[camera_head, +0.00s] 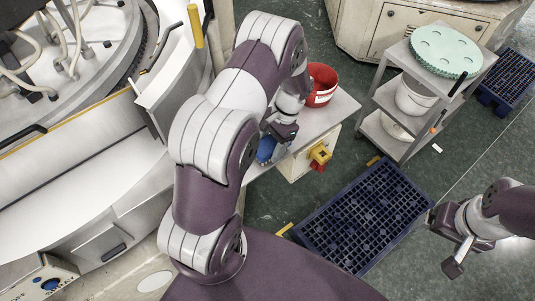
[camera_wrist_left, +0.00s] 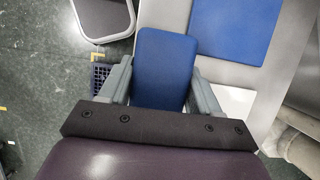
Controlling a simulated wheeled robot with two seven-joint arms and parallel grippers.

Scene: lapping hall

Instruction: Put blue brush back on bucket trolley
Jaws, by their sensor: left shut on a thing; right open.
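The blue brush (camera_head: 265,150) is mostly hidden behind my left forearm and hand in the head view. In the left wrist view its flat blue body (camera_wrist_left: 165,65) lies between the two grey fingers of my left gripper (camera_wrist_left: 162,88), which is shut on it. In the head view my left gripper (camera_head: 275,138) is at the grey-topped bench. The grey bucket trolley (camera_head: 399,54) stands at the upper right, apart from this gripper, with white buckets (camera_head: 415,95) on its shelves. My right gripper (camera_head: 444,243) is open and empty at the lower right.
A red bucket (camera_head: 321,84) stands on the grey bench (camera_head: 343,106). A pale green disc (camera_head: 446,51) covers most of the trolley top. A dark blue grated platform (camera_head: 362,215) lies on the floor. A large lapping machine (camera_head: 60,190) fills the left.

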